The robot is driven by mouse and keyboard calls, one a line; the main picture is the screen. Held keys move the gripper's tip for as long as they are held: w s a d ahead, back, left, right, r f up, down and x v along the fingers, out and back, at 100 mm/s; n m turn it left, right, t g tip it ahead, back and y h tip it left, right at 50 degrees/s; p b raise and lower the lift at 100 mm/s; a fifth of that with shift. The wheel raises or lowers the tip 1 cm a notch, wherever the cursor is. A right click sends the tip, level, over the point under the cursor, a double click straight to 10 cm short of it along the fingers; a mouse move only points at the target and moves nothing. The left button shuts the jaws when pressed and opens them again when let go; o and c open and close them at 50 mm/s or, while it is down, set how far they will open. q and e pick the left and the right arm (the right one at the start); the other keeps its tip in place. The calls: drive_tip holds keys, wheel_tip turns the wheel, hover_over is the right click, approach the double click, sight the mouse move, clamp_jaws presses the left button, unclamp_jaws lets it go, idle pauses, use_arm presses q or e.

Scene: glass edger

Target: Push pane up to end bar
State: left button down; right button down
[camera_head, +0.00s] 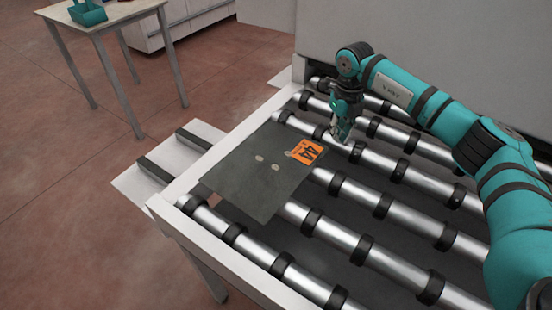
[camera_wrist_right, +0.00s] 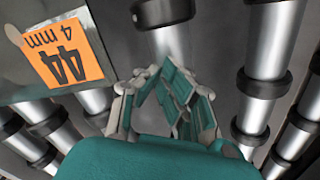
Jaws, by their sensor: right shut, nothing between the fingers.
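My right gripper (camera_head: 340,133) is shut and empty, pointing down just right of the pane's label end. In the right wrist view, the fingers (camera_wrist_right: 168,82) are over the rollers, with the label (camera_wrist_right: 68,55) and part of the pane to their left. My left gripper is not in view.
Silvery rollers (camera_head: 400,202) with black rings run across the conveyor, with open gaps between them. A grey machine wall (camera_head: 455,50) stands behind.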

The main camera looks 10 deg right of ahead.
wheel_tip(320, 180, up, 8)
drive_tip(key=p, duration=0.5)
drive_tip(key=shift+f, duration=0.15)
idle(0.6)
